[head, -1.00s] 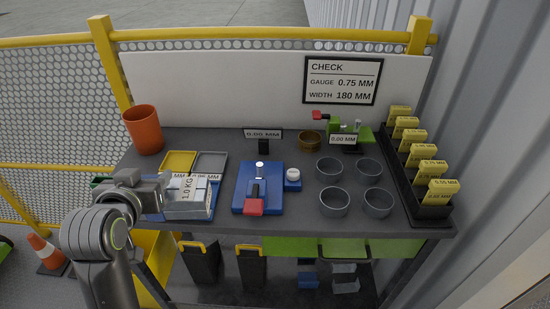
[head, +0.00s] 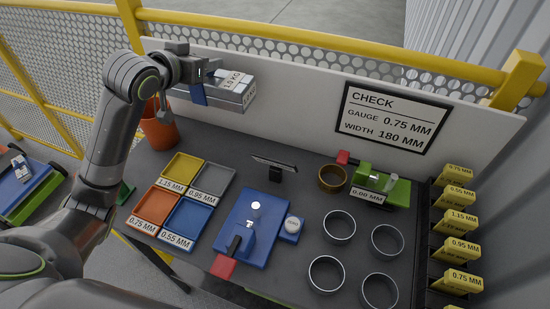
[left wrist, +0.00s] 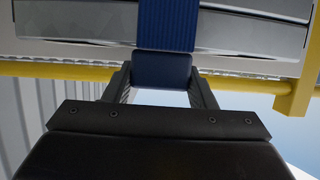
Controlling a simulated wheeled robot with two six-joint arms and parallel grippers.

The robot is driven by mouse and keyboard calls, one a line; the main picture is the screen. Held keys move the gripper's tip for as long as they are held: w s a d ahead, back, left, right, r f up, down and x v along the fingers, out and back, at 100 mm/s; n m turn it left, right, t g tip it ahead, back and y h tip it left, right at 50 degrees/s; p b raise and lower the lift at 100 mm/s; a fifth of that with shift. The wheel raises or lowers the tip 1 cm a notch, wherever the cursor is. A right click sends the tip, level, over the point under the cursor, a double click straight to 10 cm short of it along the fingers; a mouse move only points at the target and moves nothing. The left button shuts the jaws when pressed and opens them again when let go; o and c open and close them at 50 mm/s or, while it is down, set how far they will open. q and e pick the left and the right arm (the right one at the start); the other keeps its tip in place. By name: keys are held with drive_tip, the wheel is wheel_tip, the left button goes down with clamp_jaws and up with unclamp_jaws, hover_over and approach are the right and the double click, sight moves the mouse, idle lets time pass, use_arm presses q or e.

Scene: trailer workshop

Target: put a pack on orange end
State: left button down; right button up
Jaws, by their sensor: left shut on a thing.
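My left gripper (head: 203,76) is shut on a silver metal pack (head: 222,98) with a blue band and a white "1.0 KG" label. It holds the pack in the air above the back left of the bench, near the white back panel. In the left wrist view the fingers (left wrist: 160,85) clasp the blue block on the pack's blue band (left wrist: 167,25). An orange tray (head: 157,204) labelled 0.75 MM lies at the bench's left edge, below the pack and apart from it. An orange cup (head: 158,132) stands behind the trays. My right gripper is not in view.
Yellow (head: 183,168), grey (head: 211,177) and blue (head: 187,217) trays adjoin the orange one. A blue press (head: 247,240), several grey rings and a yellow card rack stand to the right. A blue-and-green cart (head: 28,190) stands on the floor at left. A yellow rail runs behind.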

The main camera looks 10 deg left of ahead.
use_arm(q)
drive_tip(key=shift+s+f+p, duration=0.1)
drive_tip(key=shift+f+p, duration=0.3)
drive_tip(key=shift+f, duration=8.35)
drive_tip(key=shift+f, duration=0.15)
drive_tip(key=c, duration=0.9)
unclamp_jaws()
drive_tip(key=shift+f, duration=0.1)
drive_tip(key=shift+o, duration=1.4)
drive_tip(key=shift+s, duration=0.1)
